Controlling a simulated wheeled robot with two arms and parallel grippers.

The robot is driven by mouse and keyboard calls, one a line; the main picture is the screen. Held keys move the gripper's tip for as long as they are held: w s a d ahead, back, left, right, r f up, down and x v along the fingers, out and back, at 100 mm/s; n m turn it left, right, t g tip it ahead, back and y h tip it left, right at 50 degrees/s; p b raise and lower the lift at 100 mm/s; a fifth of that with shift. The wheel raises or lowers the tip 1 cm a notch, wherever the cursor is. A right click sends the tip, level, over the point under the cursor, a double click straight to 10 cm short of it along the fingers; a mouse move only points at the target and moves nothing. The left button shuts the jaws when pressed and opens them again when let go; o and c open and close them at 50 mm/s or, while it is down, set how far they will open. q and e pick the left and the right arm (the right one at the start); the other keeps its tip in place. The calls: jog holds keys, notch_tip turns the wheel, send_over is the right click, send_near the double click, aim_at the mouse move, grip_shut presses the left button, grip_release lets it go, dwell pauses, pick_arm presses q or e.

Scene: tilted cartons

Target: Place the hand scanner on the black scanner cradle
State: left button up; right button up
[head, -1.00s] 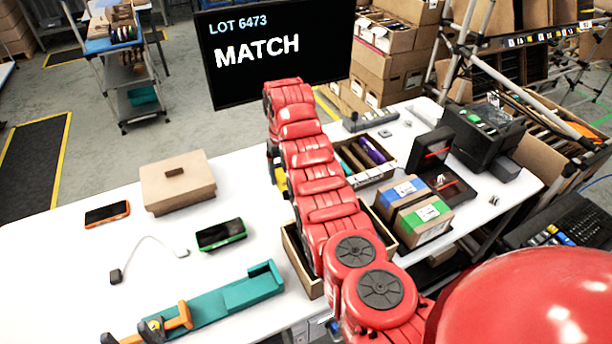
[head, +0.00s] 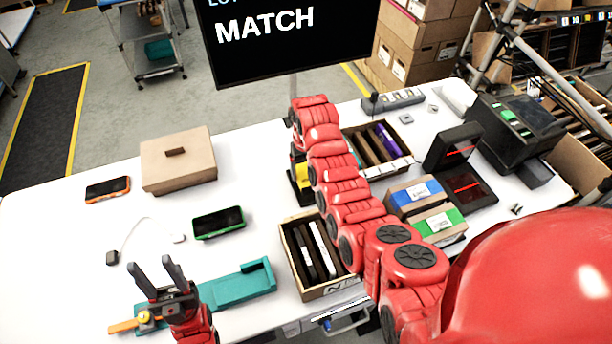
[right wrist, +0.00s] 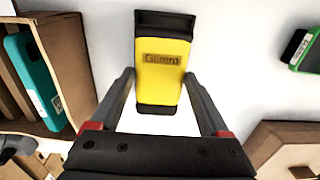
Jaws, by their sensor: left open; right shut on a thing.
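The hand scanner, a yellow body with black ends (right wrist: 163,68), is between the fingers of my right gripper (right wrist: 160,78), which is shut on it. In the head view the scanner's yellow side (head: 299,175) shows left of my red right arm, which hides the gripper. I cannot tell how far it is above the table. A black L-shaped stand with red lines (head: 470,188) at the right looks like the scanner cradle; it is empty. My left gripper (head: 156,266) is open and empty at the front left, near a teal tray (head: 240,286).
A carton of dark items (head: 303,293) stands in front of the scanner, and a divided box (head: 402,165) to its right. Blue- and green-labelled cartons (head: 413,193) stand beside the black stand. A beige lidded box (head: 178,172) and green-cased device (head: 218,223) lie left.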

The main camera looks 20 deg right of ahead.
aim_at(305, 174)
jog(key=shift+s+f+p, duration=0.2)
jog(key=shift+f+p, duration=0.2)
jog(key=shift+f, duration=0.35)
jog(key=shift+a+f, duration=0.15)
jog(key=shift+f, duration=0.2)
jog(key=shift+w+f, duration=0.15)
jog(key=shift+f, duration=0.15)
jog(key=shift+f, duration=0.1)
jog(key=o, duration=1)
jog(key=shift+o, duration=0.2)
